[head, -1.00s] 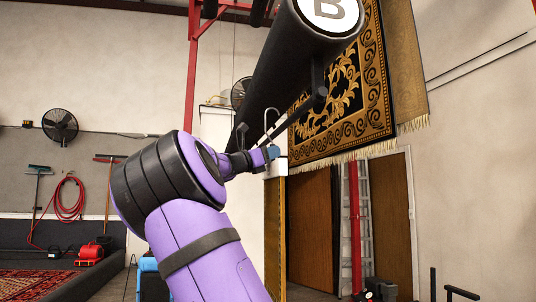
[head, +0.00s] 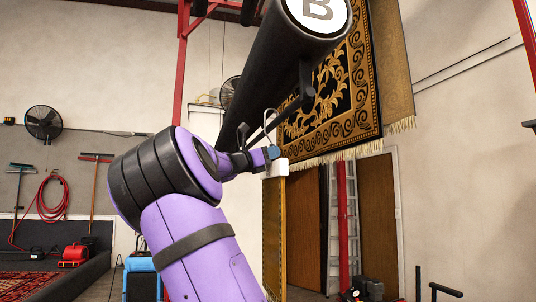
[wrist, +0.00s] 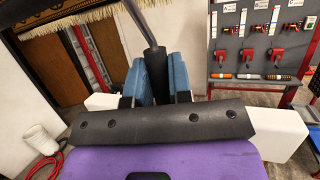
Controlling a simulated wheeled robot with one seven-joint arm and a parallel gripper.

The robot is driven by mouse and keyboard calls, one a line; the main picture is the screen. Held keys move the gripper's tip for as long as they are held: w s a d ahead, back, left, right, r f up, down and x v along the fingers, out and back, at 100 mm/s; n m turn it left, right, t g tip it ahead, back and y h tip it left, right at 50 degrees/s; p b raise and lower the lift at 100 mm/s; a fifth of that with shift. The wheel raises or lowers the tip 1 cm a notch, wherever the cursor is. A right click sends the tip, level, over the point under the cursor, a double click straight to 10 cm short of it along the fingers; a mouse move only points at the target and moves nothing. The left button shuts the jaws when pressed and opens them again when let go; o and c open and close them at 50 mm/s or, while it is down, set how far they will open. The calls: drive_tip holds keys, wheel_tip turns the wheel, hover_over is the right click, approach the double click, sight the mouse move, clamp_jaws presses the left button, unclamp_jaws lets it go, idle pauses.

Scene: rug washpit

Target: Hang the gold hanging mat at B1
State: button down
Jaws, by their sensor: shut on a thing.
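The gold hanging mat (head: 273,235) hangs nearly edge-on below my gripper (head: 271,153). Its white top bar (head: 281,168) also shows on both sides of the gripper in the wrist view (wrist: 104,102). My gripper's blue fingers (wrist: 158,82) are shut on the black grip of the mat's hanger (wrist: 155,66). A thin metal hook (head: 262,118) rises above the gripper, overlapping the dark pole in the picture. The thick black pole marked B (head: 265,75) carries a peg with a rounded end (head: 306,90). I cannot tell which peg is B1, or whether the hook touches anything.
A patterned black-and-gold rug (head: 345,90) with fringe hangs behind the pole, at its right. A red post (head: 185,60) stands behind. Doors (head: 377,215) and a ladder (head: 350,235) are at the back. A tool board (wrist: 262,45) shows at right in the wrist view.

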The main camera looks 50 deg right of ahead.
sight(269, 166)
drive_tip(key=shift+f, duration=0.15)
drive_tip(key=shift+f, duration=1.95)
drive_tip(key=c, duration=1)
unclamp_jaws()
drive_tip(key=shift+o, duration=0.2)
drive_tip(key=v, duration=1.1)
